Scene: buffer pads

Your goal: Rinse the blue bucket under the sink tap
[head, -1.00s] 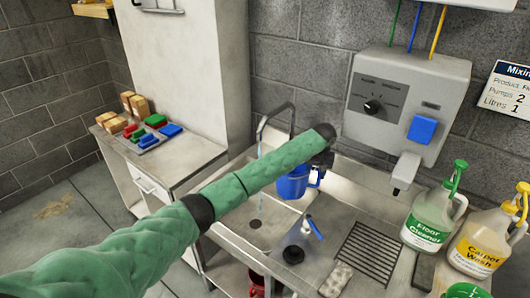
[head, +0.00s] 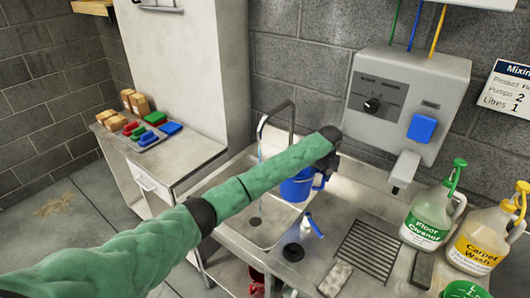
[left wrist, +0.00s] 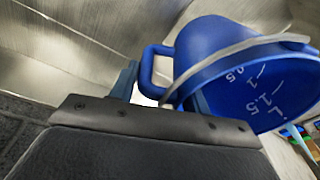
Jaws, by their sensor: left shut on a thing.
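The blue bucket (head: 297,188) hangs over the sink basin (head: 262,232), right of the tap's water stream (head: 259,152). My left gripper (head: 322,176) is shut on its side handle, which shows between the fingers in the left wrist view. There the bucket (left wrist: 215,55) shows white measuring marks and a grey band, and looks tilted in that view. A pale blue streak, likely the water, shows past its lower right. The grey tap (head: 277,104) arches behind my green sleeved arm, which hides part of the stream and bucket. My right gripper is not in view.
Right of the basin are a drain grate (head: 367,250), a sponge (head: 336,279) and a small blue-handled tool (head: 314,227). Floor Cleaner (head: 427,220) and Carpet Wash (head: 482,240) bottles stand further right. A dispenser (head: 408,95) juts from the wall.

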